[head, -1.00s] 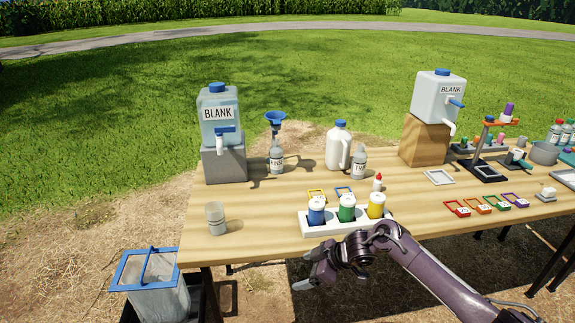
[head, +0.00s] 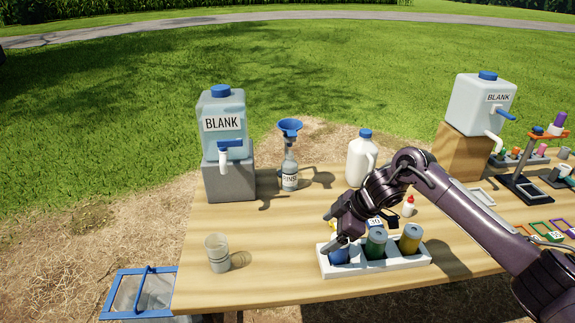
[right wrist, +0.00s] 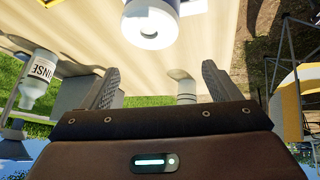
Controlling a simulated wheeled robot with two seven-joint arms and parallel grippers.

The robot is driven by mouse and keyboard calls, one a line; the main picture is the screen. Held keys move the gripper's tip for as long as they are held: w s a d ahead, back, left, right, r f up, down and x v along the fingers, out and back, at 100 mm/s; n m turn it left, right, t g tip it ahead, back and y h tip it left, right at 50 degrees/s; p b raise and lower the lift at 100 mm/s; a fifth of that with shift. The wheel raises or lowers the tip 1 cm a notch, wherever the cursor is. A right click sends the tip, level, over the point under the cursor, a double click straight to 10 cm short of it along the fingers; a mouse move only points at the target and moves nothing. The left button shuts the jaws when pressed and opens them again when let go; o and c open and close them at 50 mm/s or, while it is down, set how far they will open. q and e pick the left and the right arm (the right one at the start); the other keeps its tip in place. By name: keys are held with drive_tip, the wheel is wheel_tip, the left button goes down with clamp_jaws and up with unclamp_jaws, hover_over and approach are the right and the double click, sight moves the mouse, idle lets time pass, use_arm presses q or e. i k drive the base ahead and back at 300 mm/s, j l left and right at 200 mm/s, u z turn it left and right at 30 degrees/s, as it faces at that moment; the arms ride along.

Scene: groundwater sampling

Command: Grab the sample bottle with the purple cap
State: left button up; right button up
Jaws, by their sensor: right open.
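A small purple-topped item (head: 559,118) with a white lower part stands by the orange-topped stand at the far right in the head view; I cannot tell whether it is the sample bottle. My right gripper (head: 331,228) is open and empty, above the left end of the white rack, far from that item. The right wrist view shows its two fingers apart (right wrist: 160,84). A white-topped blue container (right wrist: 150,25) shows beyond them, not between them. My left gripper is not in view.
The white rack (head: 375,268) holds blue, green (head: 376,243) and yellow (head: 410,238) containers. A clear cup (head: 217,252), RINSE bottle (head: 290,172), white jug (head: 362,158) and BLANK tank (head: 222,125) stand on the table.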

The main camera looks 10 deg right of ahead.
sight(289, 167)
drive_tip(key=i, duration=1.1)
